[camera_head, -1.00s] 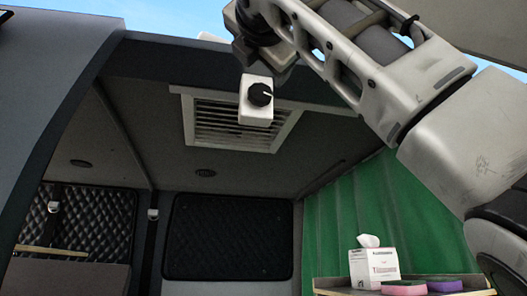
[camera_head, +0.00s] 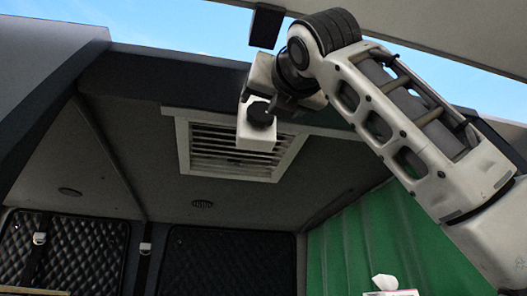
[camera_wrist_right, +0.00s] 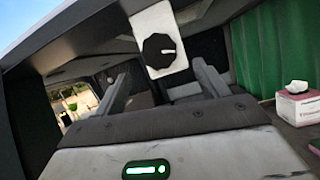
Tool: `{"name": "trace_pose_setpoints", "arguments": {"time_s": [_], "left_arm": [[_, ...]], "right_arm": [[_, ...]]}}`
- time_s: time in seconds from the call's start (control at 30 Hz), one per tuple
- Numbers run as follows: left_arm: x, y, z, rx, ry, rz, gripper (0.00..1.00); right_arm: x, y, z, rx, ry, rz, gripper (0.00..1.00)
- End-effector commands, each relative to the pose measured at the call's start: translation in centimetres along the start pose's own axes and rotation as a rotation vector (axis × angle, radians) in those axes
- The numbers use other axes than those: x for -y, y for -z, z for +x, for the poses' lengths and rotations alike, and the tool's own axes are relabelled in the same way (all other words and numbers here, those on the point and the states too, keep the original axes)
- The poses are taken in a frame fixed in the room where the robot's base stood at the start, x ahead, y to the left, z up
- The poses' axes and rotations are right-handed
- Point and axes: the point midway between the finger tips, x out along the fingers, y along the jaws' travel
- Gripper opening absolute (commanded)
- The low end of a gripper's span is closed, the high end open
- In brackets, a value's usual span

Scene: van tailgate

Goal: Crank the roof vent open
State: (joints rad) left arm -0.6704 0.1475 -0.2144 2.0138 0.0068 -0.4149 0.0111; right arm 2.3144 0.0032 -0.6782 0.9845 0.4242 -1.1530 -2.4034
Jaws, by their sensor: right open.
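The roof vent (camera_head: 205,155) is a white slatted frame set in the dark ceiling of the van. A white block with a black round knob (camera_head: 261,115) hangs in front of the vent's right part. In the right wrist view the knob (camera_wrist_right: 158,50) has a white pointer line and sits ahead of my fingers, slightly above and between them. My right gripper (camera_wrist_right: 160,85) is open and empty, its two fingers apart below the white block. In the head view my right wrist is beside and behind the block, and the fingers are largely hidden. My left gripper is not in view.
A green curtain (camera_head: 345,235) hangs at the right. A tissue box (camera_wrist_right: 298,105) stands on a shelf there. The van's roof edge (camera_head: 170,72) and a raised panel (camera_head: 440,35) are close to my right arm. Quilted dark panels (camera_head: 80,250) line the back.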

Motion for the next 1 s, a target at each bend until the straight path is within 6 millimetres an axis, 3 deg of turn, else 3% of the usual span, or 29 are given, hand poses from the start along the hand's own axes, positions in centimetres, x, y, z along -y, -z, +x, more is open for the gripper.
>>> {"name": "trace_pose_setpoints", "arguments": {"time_s": [0.1, 0.3, 0.73, 0.77, 0.9, 1.0], "left_arm": [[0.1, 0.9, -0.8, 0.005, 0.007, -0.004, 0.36], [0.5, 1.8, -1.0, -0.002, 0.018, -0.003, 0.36], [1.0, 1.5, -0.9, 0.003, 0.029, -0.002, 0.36], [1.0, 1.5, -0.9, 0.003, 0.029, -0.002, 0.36], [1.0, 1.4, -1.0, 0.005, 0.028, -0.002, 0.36], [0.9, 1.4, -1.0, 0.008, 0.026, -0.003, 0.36]], "right_arm": [[-0.1, -0.5, 2.8, -0.002, 0.001, 0.000, 0.73], [-0.1, -0.3, 5.5, -0.002, 0.000, 0.001, 0.73], [0.0, 0.0, 6.5, 0.001, 0.001, 0.001, 0.73], [0.0, 0.0, 6.5, 0.001, 0.000, 0.001, 0.70], [0.0, 0.0, 6.5, 0.001, 0.000, 0.001, 0.32], [0.0, 0.0, 6.5, 0.001, 0.000, 0.001, 0.29]]}}
